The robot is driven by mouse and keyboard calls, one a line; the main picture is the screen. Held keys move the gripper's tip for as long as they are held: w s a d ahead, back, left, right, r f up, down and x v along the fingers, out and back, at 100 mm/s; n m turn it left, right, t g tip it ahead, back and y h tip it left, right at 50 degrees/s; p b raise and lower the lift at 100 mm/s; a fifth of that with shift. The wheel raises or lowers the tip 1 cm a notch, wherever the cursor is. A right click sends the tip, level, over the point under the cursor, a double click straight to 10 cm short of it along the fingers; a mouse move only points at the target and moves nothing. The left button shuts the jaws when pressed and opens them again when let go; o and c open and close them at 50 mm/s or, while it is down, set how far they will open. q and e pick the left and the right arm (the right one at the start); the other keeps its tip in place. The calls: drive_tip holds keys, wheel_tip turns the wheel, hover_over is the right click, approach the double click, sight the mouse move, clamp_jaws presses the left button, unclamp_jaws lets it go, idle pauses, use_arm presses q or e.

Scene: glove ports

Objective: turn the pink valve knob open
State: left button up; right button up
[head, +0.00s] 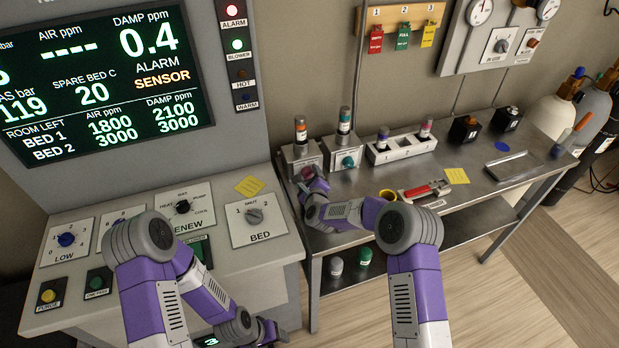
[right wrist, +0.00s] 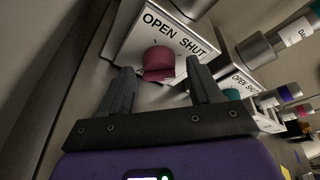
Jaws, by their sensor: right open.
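The pink valve knob (right wrist: 158,60) sits on a white plate (right wrist: 135,45) marked OPEN and SHUT in the right wrist view. My right gripper (right wrist: 160,88) is open, with its two fingers pointing at the plate, one on each side just short of the knob; the gap between them is empty. In the head view the right gripper (head: 304,181) is at the front of the left valve box (head: 299,153) and mostly hides the knob. My left gripper (head: 272,333) is low at the bottom edge, its jaws too unclear to read.
A second valve box with a teal knob (head: 348,162) stands close on the right; that knob also shows in the right wrist view (right wrist: 231,95). A bottle (head: 300,128) stands on the left box.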

drive_tip(key=shift+w, duration=0.15)
drive_tip(key=c, duration=1)
drive_tip(key=n+b, duration=0.1)
drive_tip(key=b, duration=0.1)
drive_tip(key=n+b, duration=0.1)
drive_tip(key=b, duration=0.1)
drive_tip(key=n+t+h+b, duration=0.1)
drive_tip(key=b, duration=0.1)
drive_tip(key=shift+a+f, duration=0.15)
drive_tip(key=shift+f, duration=0.1)
drive_tip(key=shift+r+n+t+h+b, duration=0.1)
drive_tip(key=shift+n+t+h+b, duration=0.35)
drive_tip(key=shift+n+b, duration=1.05)
drive_tip(key=o, duration=1)
